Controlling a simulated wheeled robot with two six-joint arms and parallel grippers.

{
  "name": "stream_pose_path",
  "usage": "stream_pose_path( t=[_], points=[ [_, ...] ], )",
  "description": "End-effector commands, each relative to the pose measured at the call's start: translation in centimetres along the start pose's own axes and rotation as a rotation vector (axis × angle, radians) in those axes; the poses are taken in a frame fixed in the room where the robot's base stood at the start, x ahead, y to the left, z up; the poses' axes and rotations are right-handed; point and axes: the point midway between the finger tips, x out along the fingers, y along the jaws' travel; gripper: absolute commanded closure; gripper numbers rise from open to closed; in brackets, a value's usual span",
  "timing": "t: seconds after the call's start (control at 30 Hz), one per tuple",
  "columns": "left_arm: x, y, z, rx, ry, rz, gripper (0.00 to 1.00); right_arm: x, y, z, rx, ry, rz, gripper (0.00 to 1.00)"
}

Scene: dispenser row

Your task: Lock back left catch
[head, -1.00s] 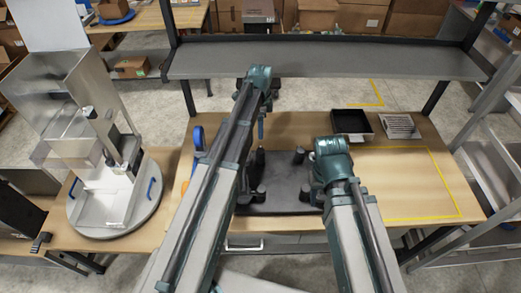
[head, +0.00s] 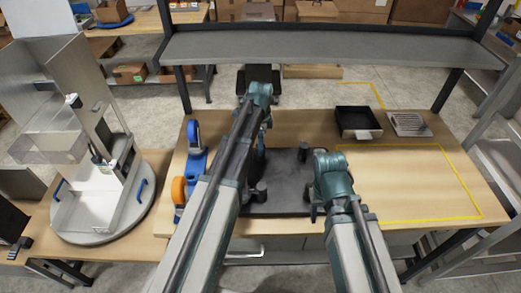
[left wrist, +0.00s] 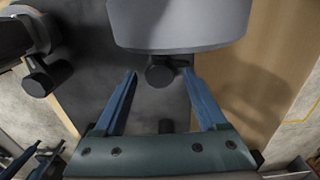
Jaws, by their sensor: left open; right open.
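A dark base plate (head: 285,175) lies on the wooden table, with black knob-like catches on it. One catch (head: 304,152) stands at its back right and another (head: 258,194) near its front left. My left gripper (head: 265,122) is over the plate's back left, partly hidden by its own arm. In the left wrist view its two blue fingers (left wrist: 160,76) are open, with a black catch knob (left wrist: 161,70) between the tips; contact cannot be told. Another black knob (left wrist: 40,78) shows at left. My right gripper (head: 313,208) is at the plate's right side, its fingers mostly hidden.
A large grey rounded body (left wrist: 180,25) fills the top of the left wrist view. Blue and orange wheeled parts (head: 187,165) stand left of the plate. A black tray (head: 358,122) and a ribbed grey tray (head: 409,123) sit back right. The yellow-outlined area (head: 410,185) is clear.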

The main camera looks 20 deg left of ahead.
Motion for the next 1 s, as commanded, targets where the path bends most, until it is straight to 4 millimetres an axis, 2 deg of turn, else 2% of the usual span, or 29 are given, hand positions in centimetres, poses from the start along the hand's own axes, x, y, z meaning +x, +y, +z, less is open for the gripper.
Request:
stream_pose_path(
  t=[0.03, 0.33, 0.73, 1.0],
  points=[
    [0.51, 0.00, 0.00, 0.000, 0.000, 0.000, 0.26, 0.51, -0.05, -0.03, 0.000, 0.000, 0.000, 0.50],
    [0.44, 0.00, 0.00, 0.000, 0.000, 0.000, 0.26, 0.43, -0.04, -0.02, 0.000, 0.000, 0.000, 0.50],
    [0.44, 0.00, 0.00, 0.000, 0.000, 0.000, 0.98, 0.44, -0.04, -0.02, 0.000, 0.000, 0.000, 0.50],
    [0.45, 0.00, 0.00, -0.015, 0.000, 0.000, 1.00, 0.44, -0.04, -0.02, 0.000, 0.000, 0.000, 0.50]
  ],
)
